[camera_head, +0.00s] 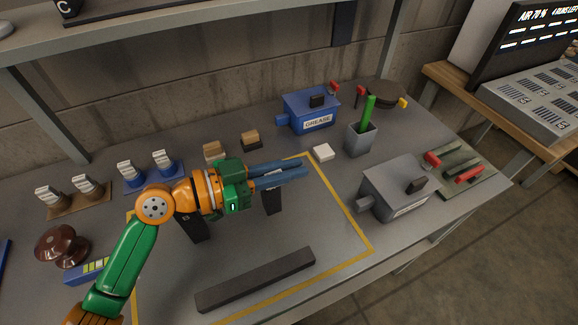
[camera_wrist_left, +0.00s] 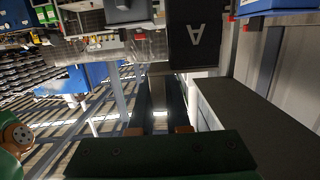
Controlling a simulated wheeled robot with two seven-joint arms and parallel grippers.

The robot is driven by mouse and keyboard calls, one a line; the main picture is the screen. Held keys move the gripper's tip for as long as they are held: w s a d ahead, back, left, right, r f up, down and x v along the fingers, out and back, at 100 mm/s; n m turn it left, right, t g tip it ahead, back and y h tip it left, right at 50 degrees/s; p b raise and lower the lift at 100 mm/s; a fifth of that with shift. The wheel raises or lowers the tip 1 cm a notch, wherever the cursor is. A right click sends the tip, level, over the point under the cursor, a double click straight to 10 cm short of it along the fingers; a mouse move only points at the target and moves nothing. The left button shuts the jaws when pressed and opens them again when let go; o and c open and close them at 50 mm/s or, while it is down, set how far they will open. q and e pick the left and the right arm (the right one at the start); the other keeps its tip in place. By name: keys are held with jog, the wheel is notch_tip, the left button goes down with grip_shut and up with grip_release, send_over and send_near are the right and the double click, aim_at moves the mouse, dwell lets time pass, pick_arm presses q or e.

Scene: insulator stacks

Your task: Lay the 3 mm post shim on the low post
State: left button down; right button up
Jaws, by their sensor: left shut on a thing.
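My left gripper (camera_head: 304,168) reaches in from the left with its blue fingers close together, above the right dark post (camera_head: 273,203). In the left wrist view a small grey piece (camera_wrist_left: 159,69) shows between the fingertips. I take it to be the post shim, but its thickness cannot be read. The other dark post (camera_head: 197,229) stands to the left under my wrist. Both posts are partly hidden by my arm and gripper, so I cannot tell which is lower. A dark block marked A (camera_wrist_left: 194,38) is in the wrist view, beyond the fingers.
A long dark bar (camera_head: 256,280) lies in front inside the yellow outline. A brown insulator (camera_head: 61,246) is at left.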

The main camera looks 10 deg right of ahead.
pick_arm(q)
jog(key=c, duration=0.8)
grip_release()
jog(key=s+r+p, duration=0.4)
jog(key=p, duration=0.1)
jog(key=s+a+r+p, duration=0.1)
jog(key=s+r+p, duration=0.3)
jog(key=s+p, duration=0.1)
jog(key=s+r+p, duration=0.5)
jog(key=p, duration=0.2)
jog(key=shift+a, duration=0.15)
